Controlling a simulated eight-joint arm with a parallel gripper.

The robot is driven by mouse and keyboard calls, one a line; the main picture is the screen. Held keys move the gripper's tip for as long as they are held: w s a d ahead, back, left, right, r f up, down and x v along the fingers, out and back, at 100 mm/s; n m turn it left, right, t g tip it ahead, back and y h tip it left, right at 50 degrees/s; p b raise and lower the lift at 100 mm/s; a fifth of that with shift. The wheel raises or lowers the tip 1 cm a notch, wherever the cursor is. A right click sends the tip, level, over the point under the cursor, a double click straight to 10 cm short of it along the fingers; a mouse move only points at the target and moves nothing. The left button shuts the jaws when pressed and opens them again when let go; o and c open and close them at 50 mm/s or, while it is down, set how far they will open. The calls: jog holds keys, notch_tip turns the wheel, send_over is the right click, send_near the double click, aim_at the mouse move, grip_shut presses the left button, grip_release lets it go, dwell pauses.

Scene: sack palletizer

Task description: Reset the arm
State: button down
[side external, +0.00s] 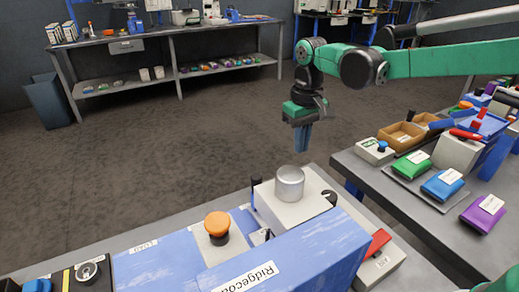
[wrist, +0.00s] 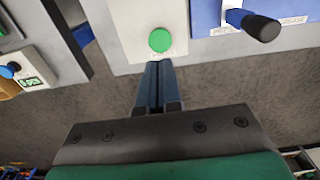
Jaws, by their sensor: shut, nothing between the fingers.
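My gripper (side external: 302,140) hangs from the green arm with its blue fingers pointing down. It is in the air over the floor, just beyond the back edge of the front bench. The fingers are shut together with nothing between them. In the wrist view the gripper (wrist: 160,66) also shows as two closed fingers. Beyond their tips is a round green button (wrist: 160,40) on a pale panel (wrist: 126,30). I cannot tell the distance from the fingertips to the button.
The front bench holds a silver cylinder (side external: 290,184) on a pale box, an orange mushroom button (side external: 217,224) and a large blue box (side external: 290,258). The right bench carries green (side external: 411,164), blue (side external: 442,184) and purple (side external: 482,213) packs. Open floor (side external: 190,150) lies behind.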

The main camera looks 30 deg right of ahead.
jog(key=shift+s, duration=0.1)
jog(key=shift+s+d+r, duration=0.15)
jog(key=shift+s+r, duration=0.1)
jog(key=shift+r, duration=0.05)
jog(key=s+d+r+t, duration=0.1)
jog(key=s+d+t, duration=0.2)
jog(key=s+t, duration=0.4)
jog(key=s, duration=0.4)
jog(key=shift+s, duration=0.4)
jog(key=shift+d, duration=0.1)
